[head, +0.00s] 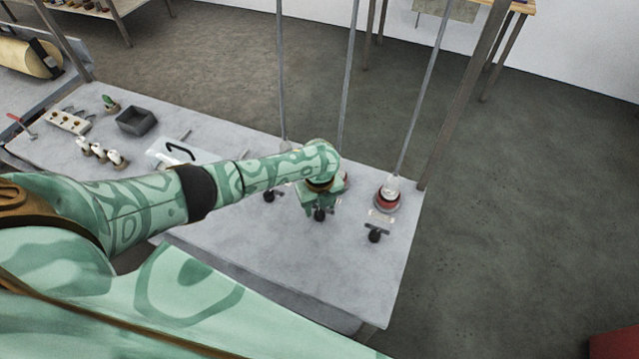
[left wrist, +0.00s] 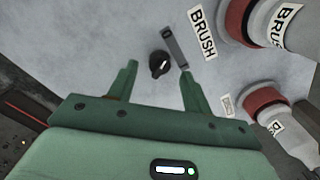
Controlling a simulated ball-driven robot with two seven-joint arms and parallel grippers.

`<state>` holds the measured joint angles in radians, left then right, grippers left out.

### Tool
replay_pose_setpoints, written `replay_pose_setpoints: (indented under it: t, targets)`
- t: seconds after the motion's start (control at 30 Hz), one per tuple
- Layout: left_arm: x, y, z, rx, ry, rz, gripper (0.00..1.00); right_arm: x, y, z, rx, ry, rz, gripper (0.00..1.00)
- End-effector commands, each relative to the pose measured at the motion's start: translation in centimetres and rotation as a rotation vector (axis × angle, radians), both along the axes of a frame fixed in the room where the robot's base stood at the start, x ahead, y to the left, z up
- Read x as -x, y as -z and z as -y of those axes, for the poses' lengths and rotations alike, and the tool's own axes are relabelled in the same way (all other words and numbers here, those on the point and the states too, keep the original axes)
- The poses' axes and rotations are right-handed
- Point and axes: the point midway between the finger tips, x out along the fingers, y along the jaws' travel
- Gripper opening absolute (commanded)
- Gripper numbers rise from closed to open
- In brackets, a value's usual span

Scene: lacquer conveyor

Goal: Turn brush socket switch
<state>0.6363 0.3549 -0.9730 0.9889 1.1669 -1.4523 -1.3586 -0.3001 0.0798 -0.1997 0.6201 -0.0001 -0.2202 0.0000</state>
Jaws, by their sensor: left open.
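The brush socket switch appears as a black round knob (left wrist: 158,64) with a pale mark on top, on the pale grey counter in the left wrist view. A white label reading BRUSH (left wrist: 203,33) and a small grey bar (left wrist: 175,46) lie beside it. My left gripper (left wrist: 159,74) is open; its two green fingers stand on either side of the knob's near side in the picture, with no visible contact. My right gripper is not in view.
Red and white sockets (left wrist: 270,24) stand at the right in the left wrist view. A dark box (head: 136,121) sits farther left on the counter (head: 330,270). Thin upright poles rise behind.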

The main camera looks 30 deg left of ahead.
Motion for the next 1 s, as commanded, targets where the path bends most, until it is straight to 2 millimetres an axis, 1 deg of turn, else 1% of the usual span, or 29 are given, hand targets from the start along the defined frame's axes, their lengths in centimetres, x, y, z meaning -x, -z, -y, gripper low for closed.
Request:
replay_pose_setpoints:
  t: [0.03, 0.2, 0.3, 0.43, 0.53, 0.63, 1.0]
  targets:
    - [-0.1, -1.9, 0.0, 0.002, 0.001, 0.004, 0.5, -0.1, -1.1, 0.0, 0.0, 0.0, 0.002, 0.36]
    - [-0.1, -6.8, 0.0, 0.001, 0.001, 0.004, 0.5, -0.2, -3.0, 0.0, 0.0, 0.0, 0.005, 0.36]
    - [-0.1, -9.2, 0.0, 0.001, 0.001, 0.004, 0.5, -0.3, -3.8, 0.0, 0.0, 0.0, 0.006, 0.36]
    - [0.0, -11.7, 0.0, 0.001, 0.0, 0.002, 0.5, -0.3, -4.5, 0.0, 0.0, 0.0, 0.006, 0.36]
    - [-0.1, -12.9, 0.0, 0.001, -0.001, 0.001, 0.5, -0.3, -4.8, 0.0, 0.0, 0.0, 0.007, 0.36]
    - [0.0, -13.4, 0.0, 0.001, -0.001, -0.001, 0.5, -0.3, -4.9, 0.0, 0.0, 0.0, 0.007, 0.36]
    - [0.0, -13.5, 0.0, 0.001, -0.001, -0.001, 0.5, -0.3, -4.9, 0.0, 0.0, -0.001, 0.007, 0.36]
